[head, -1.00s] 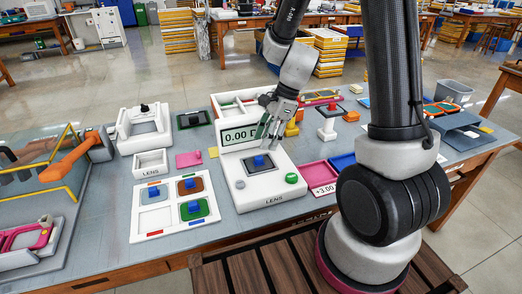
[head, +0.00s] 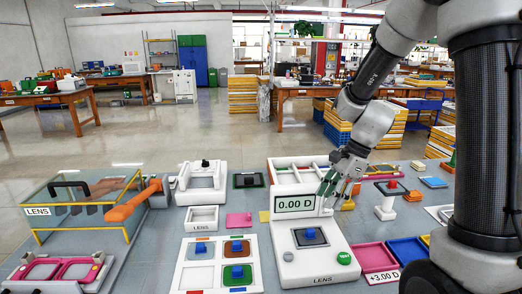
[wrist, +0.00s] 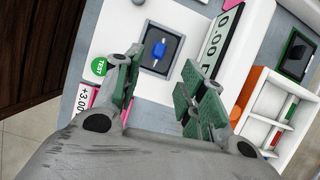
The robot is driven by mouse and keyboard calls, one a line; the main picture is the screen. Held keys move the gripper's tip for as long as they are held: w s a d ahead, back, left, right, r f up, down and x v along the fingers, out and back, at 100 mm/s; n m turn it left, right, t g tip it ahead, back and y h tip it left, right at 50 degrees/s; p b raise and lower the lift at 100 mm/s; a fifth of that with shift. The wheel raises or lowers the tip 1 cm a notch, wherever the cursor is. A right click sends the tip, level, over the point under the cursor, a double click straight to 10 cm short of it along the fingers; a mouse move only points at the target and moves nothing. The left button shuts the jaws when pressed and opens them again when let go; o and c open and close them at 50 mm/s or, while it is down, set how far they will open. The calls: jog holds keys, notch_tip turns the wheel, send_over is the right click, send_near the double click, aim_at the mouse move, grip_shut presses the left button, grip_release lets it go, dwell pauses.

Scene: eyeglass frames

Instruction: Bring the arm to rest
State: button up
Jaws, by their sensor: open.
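My arm (head: 368,123) reaches in from the right in the head view. My gripper (head: 328,186) hangs above the right side of the white lens meter (head: 325,263), beside its display reading 0.00 D (head: 296,204). In the wrist view my gripper (wrist: 155,85) has its green-padded fingers spread, with nothing between them. Past the fingertips, a blue-knobbed lens piece (wrist: 160,49) sits in the dark square of the meter. The green TEST button (wrist: 99,66) shows left of it in the wrist view.
A white tray (head: 184,280) with coloured blue-knobbed pieces lies left of the meter. Pink (head: 374,256) and blue (head: 409,250) trays lie to the right. Open floor lies behind the table.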

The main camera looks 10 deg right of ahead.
jog(key=s+d+r+n+t+h, duration=0.2)
jog(key=s+d+r+n, duration=0.3)
jog(key=s+r+n, duration=0.3)
jog(key=s+d+r+n+t+h, duration=0.2)
jog(key=s+d+r+n, duration=0.3)
jog(key=s+r+n, duration=0.2)
jog(key=s+n, duration=0.2)
jog(key=s, duration=0.2)
jog(key=shift+r+h, duration=0.3)
jog(key=shift+r, duration=0.05)
jog(key=shift+d, duration=0.1)
jog(key=shift+c, duration=0.2)
dwell(0.6)
